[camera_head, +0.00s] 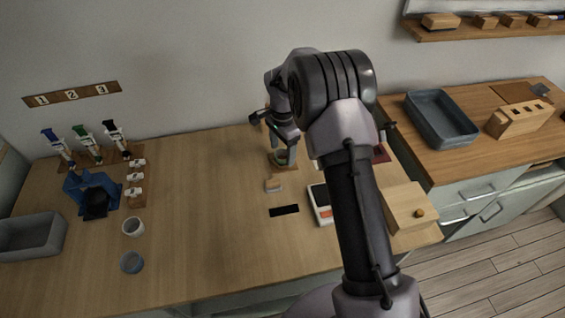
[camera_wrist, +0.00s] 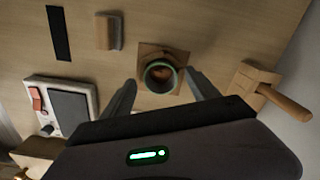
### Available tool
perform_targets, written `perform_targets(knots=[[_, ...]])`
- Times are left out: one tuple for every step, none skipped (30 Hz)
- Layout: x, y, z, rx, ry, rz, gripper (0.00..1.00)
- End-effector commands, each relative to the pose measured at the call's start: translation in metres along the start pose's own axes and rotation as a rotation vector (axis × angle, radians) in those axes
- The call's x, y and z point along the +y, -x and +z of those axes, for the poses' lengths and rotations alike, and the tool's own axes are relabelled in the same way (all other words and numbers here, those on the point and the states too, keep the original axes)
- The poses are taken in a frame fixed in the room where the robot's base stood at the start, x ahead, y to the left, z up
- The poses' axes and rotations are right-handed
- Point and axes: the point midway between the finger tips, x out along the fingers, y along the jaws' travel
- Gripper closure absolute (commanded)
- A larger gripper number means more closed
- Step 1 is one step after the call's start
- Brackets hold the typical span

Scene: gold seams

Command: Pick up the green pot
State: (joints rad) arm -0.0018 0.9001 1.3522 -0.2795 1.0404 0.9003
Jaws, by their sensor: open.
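The green pot (camera_wrist: 158,76) is a small round vessel with a green rim and something brown inside. It stands on a square wooden mat (camera_wrist: 146,52) on the table. In the head view the pot (camera_head: 281,156) shows below my gripper (camera_head: 283,147), partly hidden by the fingers. In the wrist view my gripper (camera_wrist: 160,90) is open, with one finger on each side of the pot. The fingers look apart from its wall; I cannot tell how far above the table their tips are.
A scale-like device (camera_head: 321,204), a small wooden block (camera_head: 273,185) and a black strip (camera_head: 284,211) lie in front of the pot. A wooden piece with a handle (camera_wrist: 256,80) stands close beside the pot. The table's middle left is clear.

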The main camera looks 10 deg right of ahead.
Motion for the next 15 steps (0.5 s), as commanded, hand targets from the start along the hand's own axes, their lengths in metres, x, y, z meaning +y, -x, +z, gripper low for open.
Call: perform_targets(knots=[[0.0, -0.0113, -0.0002, 0.0, 0.0, 0.0, 0.31], [-0.0001, -0.0128, -0.0003, 0.0, 0.0, 0.0, 0.31], [-0.0003, -0.0125, -0.0003, 0.0, -0.001, -0.001, 0.31], [-0.0004, -0.0115, -0.0003, 0.0, -0.001, -0.001, 0.31], [-0.0003, -0.0108, -0.0004, 0.0, -0.001, -0.001, 0.31], [-0.0003, -0.0104, -0.0004, 0.0, -0.001, -0.001, 0.31], [-0.0003, -0.0102, -0.0004, 0.0, -0.001, -0.001, 0.31], [-0.0003, -0.0101, -0.0004, 0.0, -0.001, -0.001, 0.36], [-0.0003, -0.01, -0.0004, 0.0, -0.001, -0.001, 0.44], [-0.0003, -0.01, -0.0004, 0.0, -0.001, -0.001, 0.5], [-0.0003, -0.0099, -0.0004, 0.0, -0.001, -0.001, 0.56], [-0.0003, -0.0099, -0.0004, 0.0, -0.001, -0.001, 0.64], [-0.0003, -0.0099, -0.0004, 0.0, -0.001, -0.001, 0.7], [-0.0003, -0.0099, -0.0004, 0.0, -0.001, -0.001, 0.76], [-0.0003, -0.0098, -0.0004, 0.0, -0.001, -0.001, 0.84]])
